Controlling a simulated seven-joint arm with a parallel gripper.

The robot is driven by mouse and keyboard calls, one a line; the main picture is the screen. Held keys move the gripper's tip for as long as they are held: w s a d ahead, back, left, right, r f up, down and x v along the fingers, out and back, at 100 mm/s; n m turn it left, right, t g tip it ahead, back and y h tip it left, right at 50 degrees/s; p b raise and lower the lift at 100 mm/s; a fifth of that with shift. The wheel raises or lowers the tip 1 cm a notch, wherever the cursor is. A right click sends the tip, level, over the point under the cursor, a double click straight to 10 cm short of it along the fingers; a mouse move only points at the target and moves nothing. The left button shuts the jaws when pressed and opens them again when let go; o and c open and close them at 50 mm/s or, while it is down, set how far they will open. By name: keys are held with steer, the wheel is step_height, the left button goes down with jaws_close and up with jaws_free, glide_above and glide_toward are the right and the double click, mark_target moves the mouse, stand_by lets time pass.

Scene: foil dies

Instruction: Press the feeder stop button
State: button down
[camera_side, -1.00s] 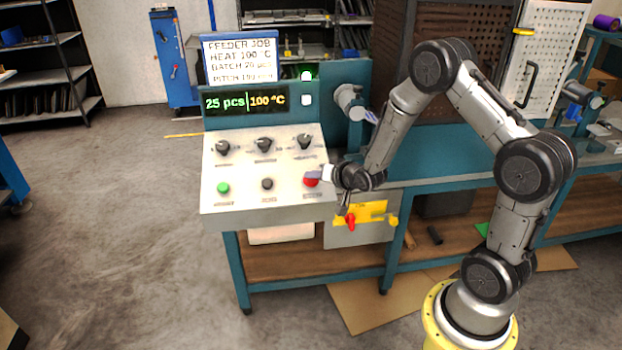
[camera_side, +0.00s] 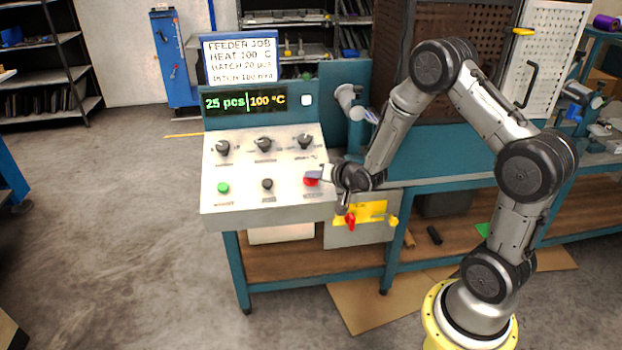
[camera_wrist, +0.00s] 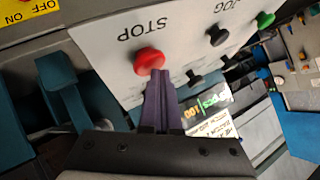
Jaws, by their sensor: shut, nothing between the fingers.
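The red stop button (camera_side: 310,182) sits at the lower right of the pale sloped control panel (camera_side: 240,203). In the wrist view the red button (camera_wrist: 149,59) lies below the upside-down STOP label. My gripper (camera_side: 314,174) is at the button in the side view, its fingers shut and empty. In the wrist view the purple fingers (camera_wrist: 159,76) end right beside the button's lower right edge. I cannot tell whether they touch it. The display (camera_side: 245,102) reads 25 pcs and 100 °C. The small lamp (camera_side: 307,76) above it is dark green.
A green button (camera_side: 223,188) and a black button (camera_side: 267,184) are in the same row. Three black knobs, one of them the right knob (camera_side: 305,142), stand above. A yellow plate with a red switch (camera_side: 350,221) is below my gripper. A job sign (camera_side: 239,61) stands on top.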

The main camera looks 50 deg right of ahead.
steer(key=shift+s+a+r, duration=0.15)
steer(key=shift+a+r, duration=0.05)
steer(key=shift+r, duration=0.4)
steer(key=shift+r, duration=0.1)
steer(key=shift+s+a+r, duration=0.15)
steer(key=shift+s+r, duration=0.05)
steer(key=shift+r, duration=0.55)
steer(key=shift+s+a+r, duration=0.15)
steer(key=shift+a+r, duration=0.05)
steer(key=shift+r, duration=0.6)
steer(key=shift+s+a+r, duration=0.15)
steer(key=shift+s+r, duration=0.05)
steer(key=shift+r, duration=0.55)
